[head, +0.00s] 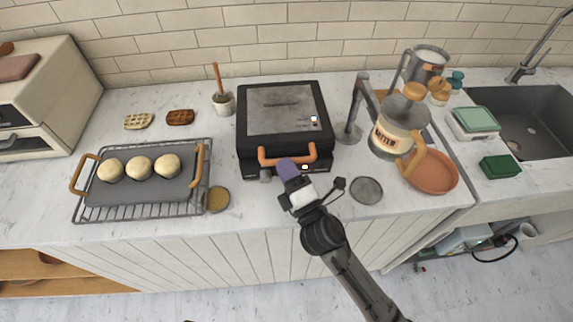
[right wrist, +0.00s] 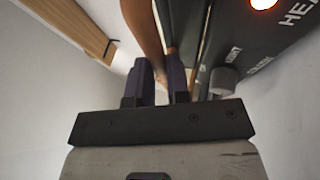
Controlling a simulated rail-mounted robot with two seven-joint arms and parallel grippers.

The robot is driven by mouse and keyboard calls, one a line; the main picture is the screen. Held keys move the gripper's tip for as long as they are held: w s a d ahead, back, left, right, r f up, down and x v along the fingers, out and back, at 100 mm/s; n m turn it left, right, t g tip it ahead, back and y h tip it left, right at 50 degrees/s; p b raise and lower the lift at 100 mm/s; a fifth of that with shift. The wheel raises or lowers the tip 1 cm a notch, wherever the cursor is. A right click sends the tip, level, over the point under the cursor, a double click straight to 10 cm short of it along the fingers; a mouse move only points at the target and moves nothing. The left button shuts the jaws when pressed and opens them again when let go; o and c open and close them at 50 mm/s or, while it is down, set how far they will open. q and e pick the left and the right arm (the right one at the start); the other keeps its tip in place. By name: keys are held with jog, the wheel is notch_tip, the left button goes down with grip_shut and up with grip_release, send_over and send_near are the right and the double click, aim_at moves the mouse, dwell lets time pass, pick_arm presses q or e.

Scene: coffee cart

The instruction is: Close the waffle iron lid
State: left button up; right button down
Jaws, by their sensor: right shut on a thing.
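The waffle iron (head: 284,120) is a black box with a grey top plate, standing against the back of the counter. Its lid (head: 280,108) lies down flat on the base. An orange-brown handle (head: 300,157) runs along its front edge. My right gripper (head: 286,168) is at the left part of this handle. In the right wrist view the purple fingers (right wrist: 160,82) are shut on the handle (right wrist: 144,30). The waffle iron's dark front panel (right wrist: 270,50) and a grey knob (right wrist: 222,81) are beside them. My left gripper is not in view.
A rack with a griddle tray (head: 140,190) of dough balls stands left. A small brown dish (head: 217,199) and grey disc (head: 366,190) flank my right arm. A metal stand (head: 352,115) and butter dispenser (head: 398,125) stand close right.

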jog(key=shift+d+f, duration=0.1)
jog(key=shift+f, duration=0.65)
jog(key=shift+w+f, duration=0.1)
jog(key=shift+f, duration=0.1)
jog(key=c, duration=1.1)
grip_release()
jog(key=shift+r, duration=0.2)
jog(key=shift+r, duration=0.15)
jog(key=v, duration=1.3)
jog(key=shift+s+d, duration=0.15)
jog(key=shift+s, duration=0.2)
